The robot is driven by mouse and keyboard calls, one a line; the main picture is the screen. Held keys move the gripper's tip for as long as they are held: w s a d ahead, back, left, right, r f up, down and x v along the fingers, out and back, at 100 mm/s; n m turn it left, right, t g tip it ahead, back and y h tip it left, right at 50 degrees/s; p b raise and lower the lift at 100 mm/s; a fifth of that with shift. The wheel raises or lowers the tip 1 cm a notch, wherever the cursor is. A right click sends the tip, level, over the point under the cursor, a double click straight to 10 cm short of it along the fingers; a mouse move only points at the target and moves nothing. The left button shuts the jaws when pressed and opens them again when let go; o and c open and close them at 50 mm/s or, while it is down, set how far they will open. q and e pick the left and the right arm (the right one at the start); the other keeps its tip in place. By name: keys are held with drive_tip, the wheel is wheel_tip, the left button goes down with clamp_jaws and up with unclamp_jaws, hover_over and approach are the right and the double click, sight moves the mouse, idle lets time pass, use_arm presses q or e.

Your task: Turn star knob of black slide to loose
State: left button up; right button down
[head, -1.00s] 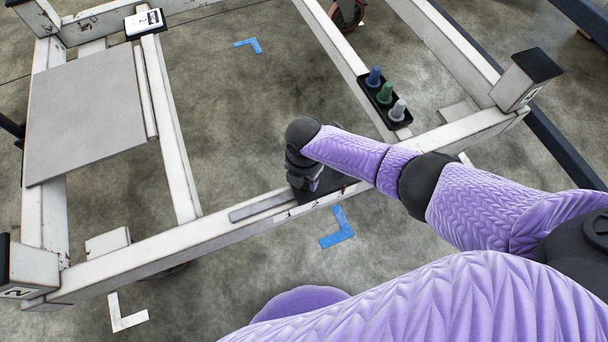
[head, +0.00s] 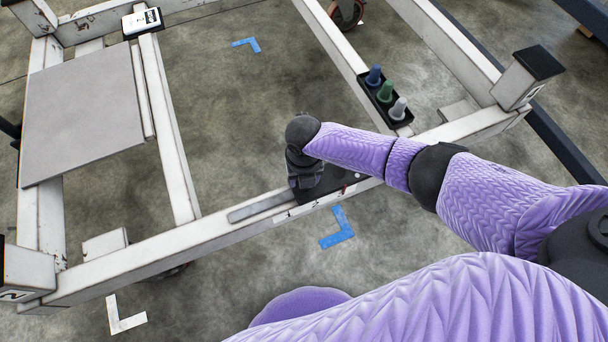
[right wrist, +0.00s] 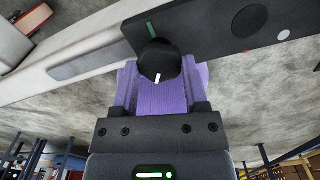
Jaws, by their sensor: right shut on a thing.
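The black slide (head: 330,184) is a flat plate on the white front rail of the trolley. In the right wrist view the black slide (right wrist: 215,32) carries a short green mark near its left end. The dark star knob (right wrist: 160,60) sits below that mark, with a white line on its lower part pointing away from the green mark. My right gripper (right wrist: 160,78) has its purple fingers shut around the knob. In the head view my right wrist hides the knob and most of the right gripper (head: 304,182). My left gripper is not in view.
A grey flat bar (head: 259,207) lies on the white rail (head: 160,247) left of the slide. A black tray (head: 398,120) with blue, green and grey pegs sits on the right crossbar. A grey panel (head: 82,110) lies at left. Floor shows between the beams.

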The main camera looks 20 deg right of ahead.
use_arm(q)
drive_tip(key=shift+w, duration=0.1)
use_arm(e)
drive_tip(key=shift+n, duration=0.4)
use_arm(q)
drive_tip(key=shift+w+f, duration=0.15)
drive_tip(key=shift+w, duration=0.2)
use_arm(e)
drive_tip(key=shift+c, duration=2)
unclamp_jaws()
drive_tip(key=o, duration=0.3)
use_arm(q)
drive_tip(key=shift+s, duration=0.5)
